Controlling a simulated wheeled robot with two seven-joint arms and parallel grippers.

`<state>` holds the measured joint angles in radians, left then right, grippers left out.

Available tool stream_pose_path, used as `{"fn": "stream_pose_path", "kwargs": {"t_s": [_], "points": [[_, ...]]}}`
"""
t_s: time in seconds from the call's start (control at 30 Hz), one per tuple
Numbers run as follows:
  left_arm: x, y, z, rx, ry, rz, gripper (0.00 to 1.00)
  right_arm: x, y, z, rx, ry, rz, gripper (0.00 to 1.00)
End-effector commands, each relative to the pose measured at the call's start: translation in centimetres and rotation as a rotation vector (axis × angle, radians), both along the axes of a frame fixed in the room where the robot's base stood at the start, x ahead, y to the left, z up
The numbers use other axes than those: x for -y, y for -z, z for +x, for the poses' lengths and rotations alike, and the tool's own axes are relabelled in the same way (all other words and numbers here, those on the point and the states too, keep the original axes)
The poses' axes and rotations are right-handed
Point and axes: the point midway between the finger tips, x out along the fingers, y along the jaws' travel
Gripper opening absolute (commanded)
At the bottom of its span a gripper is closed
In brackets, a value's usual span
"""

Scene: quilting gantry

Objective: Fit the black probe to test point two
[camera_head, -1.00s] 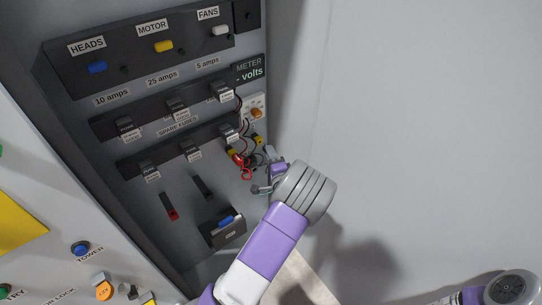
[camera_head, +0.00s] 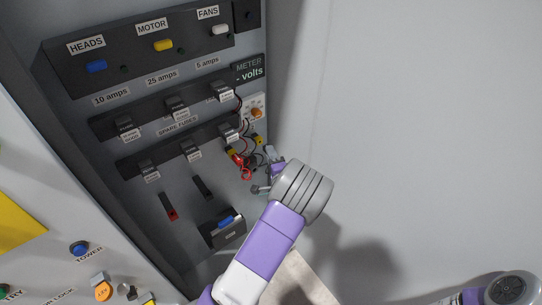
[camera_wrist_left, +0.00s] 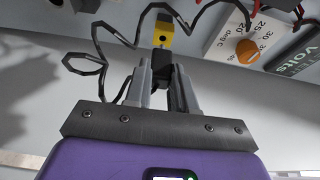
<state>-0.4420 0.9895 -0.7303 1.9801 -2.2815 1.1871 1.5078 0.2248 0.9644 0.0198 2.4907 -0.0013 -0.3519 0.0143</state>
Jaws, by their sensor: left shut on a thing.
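My left gripper (camera_head: 264,171) reaches in at the right side of the cabinet panel, beside the wires below the meter. In the left wrist view, its fingers (camera_wrist_left: 163,70) are shut on the black probe (camera_wrist_left: 161,62). A yellow block (camera_wrist_left: 162,35) lies just beyond the probe's tip; I cannot tell whether they touch. In the head view, two yellow pieces, one on the left (camera_head: 232,151) and one on the right (camera_head: 257,139), sit by the wires. The probe is too small to make out there, and no test point number is readable.
The meter (camera_head: 249,70) reads volts; its orange dial (camera_head: 257,112) shows close to the fingers in the wrist view (camera_wrist_left: 247,51). Red cable (camera_head: 246,172) hangs left of the gripper. A black box (camera_head: 222,228) stands lower left.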

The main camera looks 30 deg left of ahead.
Motion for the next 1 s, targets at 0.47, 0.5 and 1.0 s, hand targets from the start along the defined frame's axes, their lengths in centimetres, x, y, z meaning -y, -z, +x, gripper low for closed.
{"fn": "stream_pose_path", "kwargs": {"t_s": [0.47,0.5,1.0], "points": [[-0.1,0.0,0.0,0.0,0.0,0.0,0.0,0.0,0.3,0.0,0.0,0.0,0.0,0.59],[-0.1,0.0,0.0,0.0,-0.001,0.0,0.0,0.0,0.3,0.0,0.0,0.0,0.0,0.59],[-1.2,0.0,0.5,0.002,-0.001,-0.001,0.0,0.0,0.7,0.0,0.0,0.0,0.0,0.59]]}}
